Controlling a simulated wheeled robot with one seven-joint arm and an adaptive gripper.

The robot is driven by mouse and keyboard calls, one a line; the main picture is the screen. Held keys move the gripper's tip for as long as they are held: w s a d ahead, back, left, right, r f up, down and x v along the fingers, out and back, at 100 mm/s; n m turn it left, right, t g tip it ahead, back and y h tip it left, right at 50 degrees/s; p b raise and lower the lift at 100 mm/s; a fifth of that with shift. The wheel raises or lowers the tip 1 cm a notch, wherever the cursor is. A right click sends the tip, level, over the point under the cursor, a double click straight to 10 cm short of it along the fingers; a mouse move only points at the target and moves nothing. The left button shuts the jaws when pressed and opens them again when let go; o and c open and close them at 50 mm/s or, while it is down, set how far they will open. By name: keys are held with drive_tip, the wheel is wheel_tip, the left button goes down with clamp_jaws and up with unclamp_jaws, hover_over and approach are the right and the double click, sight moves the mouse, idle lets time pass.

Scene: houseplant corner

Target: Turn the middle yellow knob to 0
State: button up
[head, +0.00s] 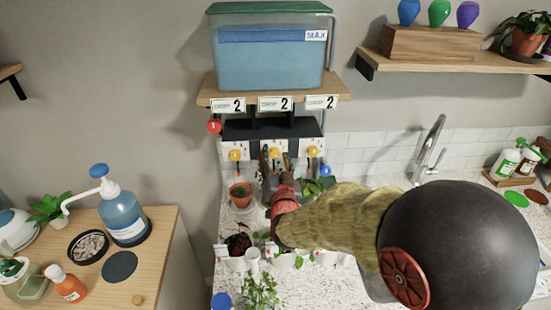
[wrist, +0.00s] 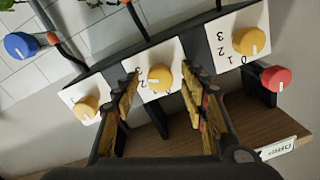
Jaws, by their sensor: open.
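The middle yellow knob (wrist: 160,77) sits on a white numbered plate (wrist: 152,54) in the wrist view. Its white pointer mark slants down and slightly right; some digits show left of it, but I cannot read which number it marks. My gripper (wrist: 160,84) is open, with one finger on each side of this knob; gaps show between fingers and knob, and I see no contact. In the head view the middle knob (head: 274,152) shows just above my gripper (head: 276,164), partly hidden by it.
Other yellow knobs flank it, one at left (wrist: 86,107) and one at right (wrist: 251,41) in the wrist view. A red knob (wrist: 276,79) and a blue knob (wrist: 20,45) are close by. A water tank (head: 270,58) stands on the shelf above; potted plants (head: 241,194) stand below.

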drive_tip(key=shift+w, duration=0.1)
drive_tip(key=shift+c, duration=0.9)
clamp_jaws()
